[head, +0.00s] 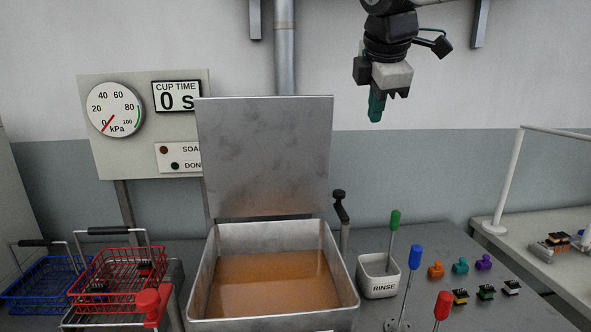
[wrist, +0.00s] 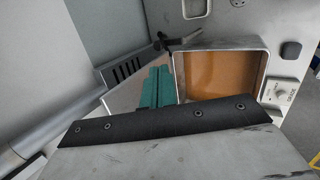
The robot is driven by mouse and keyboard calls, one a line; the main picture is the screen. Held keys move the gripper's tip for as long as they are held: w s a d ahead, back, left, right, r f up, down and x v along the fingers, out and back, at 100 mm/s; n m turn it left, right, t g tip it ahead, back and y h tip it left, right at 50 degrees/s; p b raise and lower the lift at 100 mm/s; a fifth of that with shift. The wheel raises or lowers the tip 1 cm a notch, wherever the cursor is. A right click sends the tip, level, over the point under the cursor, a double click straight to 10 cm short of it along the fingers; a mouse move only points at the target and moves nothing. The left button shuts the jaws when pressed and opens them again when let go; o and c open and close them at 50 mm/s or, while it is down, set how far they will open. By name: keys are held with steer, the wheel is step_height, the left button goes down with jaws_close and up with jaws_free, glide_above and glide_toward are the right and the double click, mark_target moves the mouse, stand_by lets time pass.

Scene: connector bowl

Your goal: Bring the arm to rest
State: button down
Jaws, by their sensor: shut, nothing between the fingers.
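My gripper (head: 376,106) hangs in the air at the upper right of the head view, well above the counter and in front of the wall. Its teal fingers are shut together with nothing between them and point down. In the wrist view the closed teal fingers (wrist: 157,87) show in front of the open tank (wrist: 266,75). In the head view the tank (head: 350,290) holds orange-brown liquid, and its metal lid (head: 265,155) stands upright. My gripper is to the right of the lid and apart from it.
Red basket (head: 115,270) and blue basket (head: 45,280) stand at left. A gauge (head: 115,109) and timer reading 0 s (head: 178,96) face me.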

steer(key=s+d+f+m+g, duration=0.1)
steer(key=s+d+f+m, duration=0.3)
steer(key=s, duration=0.5)
steer(key=s+d+f+m+g, duration=0.2)
steer(key=s+d+f+m, duration=0.2)
steer(key=s+f+m, duration=0.5)
steer(key=s+d+f+m+g, duration=0.2)
steer(key=s+d+f+m, duration=0.2)
steer(key=s+f, duration=0.6)
steer(key=shift+s+d+m+y, duration=0.2)
steer(key=shift+s+m+y, duration=0.35)
steer(key=shift+m, duration=0.65)
